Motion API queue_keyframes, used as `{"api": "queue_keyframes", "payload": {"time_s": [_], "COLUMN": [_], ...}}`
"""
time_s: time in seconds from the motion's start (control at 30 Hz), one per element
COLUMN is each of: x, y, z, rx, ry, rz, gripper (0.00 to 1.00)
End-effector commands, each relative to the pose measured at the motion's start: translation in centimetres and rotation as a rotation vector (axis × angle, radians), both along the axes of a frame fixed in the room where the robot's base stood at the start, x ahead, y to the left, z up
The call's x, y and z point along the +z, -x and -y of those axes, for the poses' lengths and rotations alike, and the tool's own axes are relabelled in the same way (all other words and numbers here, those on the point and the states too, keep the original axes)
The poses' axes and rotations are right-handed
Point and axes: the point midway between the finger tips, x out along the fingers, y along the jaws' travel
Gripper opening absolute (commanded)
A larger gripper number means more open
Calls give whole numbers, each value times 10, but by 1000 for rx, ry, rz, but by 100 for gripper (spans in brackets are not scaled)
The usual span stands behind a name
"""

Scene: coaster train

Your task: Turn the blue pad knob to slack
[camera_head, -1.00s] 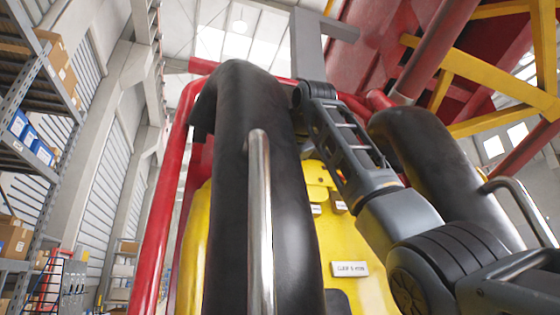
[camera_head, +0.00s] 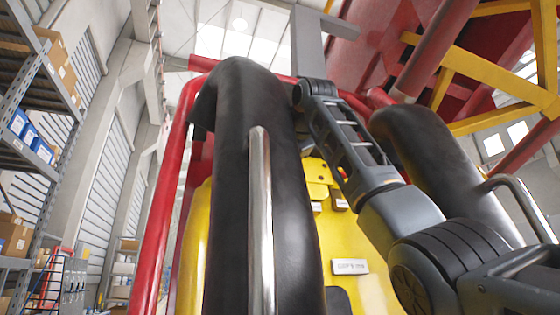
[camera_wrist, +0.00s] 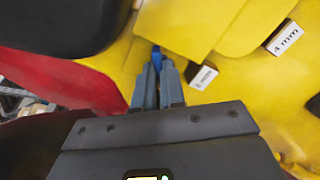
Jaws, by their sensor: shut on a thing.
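The blue pad knob (camera_wrist: 157,58) shows as a small blue piece at the tips of my gripper's fingers in the wrist view, against the yellow seat back (camera_wrist: 210,105). My gripper (camera_wrist: 158,68) is shut on it; the fingers cover much of the knob, so its turn position cannot be read. A white label reading 2 mm (camera_wrist: 204,77) is just right of the fingers, and a 4 mm label (camera_wrist: 283,38) is farther up and right. In the head view, the knob and my fingertips are hidden.
Thick black padded restraints (camera_head: 240,170) and (camera_head: 440,165) flank the yellow seat in the head view, with metal handles (camera_head: 260,215) close by. Red tubes (camera_head: 165,200) run along the left. A dark pad (camera_wrist: 60,25) is close left of my fingers in the wrist view.

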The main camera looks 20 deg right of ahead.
Motion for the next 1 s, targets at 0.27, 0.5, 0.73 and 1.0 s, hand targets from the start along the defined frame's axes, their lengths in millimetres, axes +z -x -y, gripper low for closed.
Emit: {"api": "queue_keyframes", "payload": {"time_s": [0.27,0.5,0.73,1.0], "x": [0,0,0,-1], "y": [0,0,0,0], "z": [2,1,1,0], "rx": [31,69,98,117], "ry": [147,316,442,513], "rz": [-1,-3,-1,-3], "gripper": [0,0,0,0]}}
